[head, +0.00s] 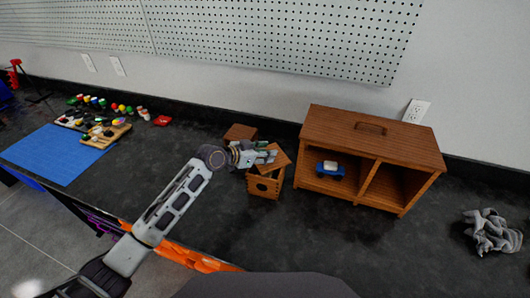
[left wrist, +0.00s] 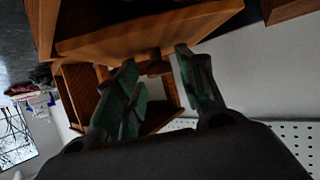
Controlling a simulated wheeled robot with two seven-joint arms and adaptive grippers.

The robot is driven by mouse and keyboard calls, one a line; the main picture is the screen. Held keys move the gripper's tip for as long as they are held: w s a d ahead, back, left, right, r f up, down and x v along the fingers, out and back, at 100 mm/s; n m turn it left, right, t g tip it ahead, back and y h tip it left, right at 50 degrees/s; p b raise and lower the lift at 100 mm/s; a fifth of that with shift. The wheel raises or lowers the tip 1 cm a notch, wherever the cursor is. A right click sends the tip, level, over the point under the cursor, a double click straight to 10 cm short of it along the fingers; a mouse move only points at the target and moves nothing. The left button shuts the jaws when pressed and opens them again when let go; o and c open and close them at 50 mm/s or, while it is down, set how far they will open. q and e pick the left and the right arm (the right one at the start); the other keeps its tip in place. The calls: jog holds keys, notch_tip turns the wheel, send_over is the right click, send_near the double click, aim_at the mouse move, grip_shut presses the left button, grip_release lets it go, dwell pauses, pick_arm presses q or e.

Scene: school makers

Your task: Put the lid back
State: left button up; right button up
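A small wooden box (head: 264,187) with a round hole in its front stands on the dark counter, left of a wooden cabinet. Its square wooden lid (head: 280,160) is over the box top, turned and tilted relative to it; I cannot tell whether they touch. My left gripper (head: 266,156) is at the lid from the left. In the left wrist view, the left gripper's fingers (left wrist: 158,62) are on either side of the small knob under the lid's plate (left wrist: 150,32), close against it. My right gripper is in neither view.
The wooden cabinet (head: 375,142) with two open compartments stands close on the right, a blue object (head: 330,170) inside. A wooden block (head: 240,131) is behind the gripper. A grey cloth (head: 492,232) lies far right. A blue mat (head: 48,153) is left. The front counter is clear.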

pick_arm(q)
jog(key=shift+r, duration=0.2)
dwell(0.3)
jog(key=shift+r, duration=0.2)
jog(key=shift+a+r, duration=0.1)
jog(key=shift+a, duration=0.05)
jog(key=shift+v, duration=5.85)
